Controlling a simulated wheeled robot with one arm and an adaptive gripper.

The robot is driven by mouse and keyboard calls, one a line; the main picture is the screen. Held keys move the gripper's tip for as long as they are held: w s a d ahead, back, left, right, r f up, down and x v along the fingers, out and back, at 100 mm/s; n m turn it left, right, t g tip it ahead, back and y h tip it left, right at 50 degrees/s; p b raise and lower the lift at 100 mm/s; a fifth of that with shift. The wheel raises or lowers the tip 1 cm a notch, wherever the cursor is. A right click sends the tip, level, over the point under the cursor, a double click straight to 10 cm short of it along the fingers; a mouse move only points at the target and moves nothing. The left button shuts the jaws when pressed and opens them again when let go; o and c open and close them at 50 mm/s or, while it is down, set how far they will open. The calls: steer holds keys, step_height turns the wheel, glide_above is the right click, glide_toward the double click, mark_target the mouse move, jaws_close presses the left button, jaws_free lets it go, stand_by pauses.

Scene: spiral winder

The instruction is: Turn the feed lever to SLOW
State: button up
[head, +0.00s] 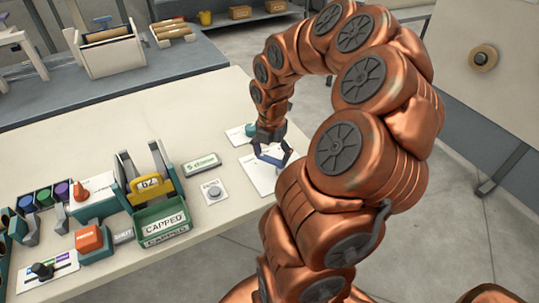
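A black-knobbed lever (42,270) stands on a white panel (66,261) with coloured marks at the lower left of the table; it looks like the feed lever. The panel's lettering is too small to read, so I cannot tell which setting the lever points to. My gripper (273,160) is far to the right of it, above a white sheet near the table's right edge. Its fingers are apart with nothing visible between them.
Beside the lever are an orange block (89,238), an orange knob (82,192) and a green "CAPPED" tray (163,225) below a yellow "62" piece (150,184). A grey button plate (214,192) lies right of them. The table's back (180,105) is clear.

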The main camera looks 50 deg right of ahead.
mark_target(271, 157)
steer(key=o, duration=0.3)
steer(key=shift+w+f, duration=0.15)
steer(key=shift+f, duration=0.15)
steer(key=shift+r, duration=0.1)
step_height(271, 157, up, 12)
stand_by(0.8)
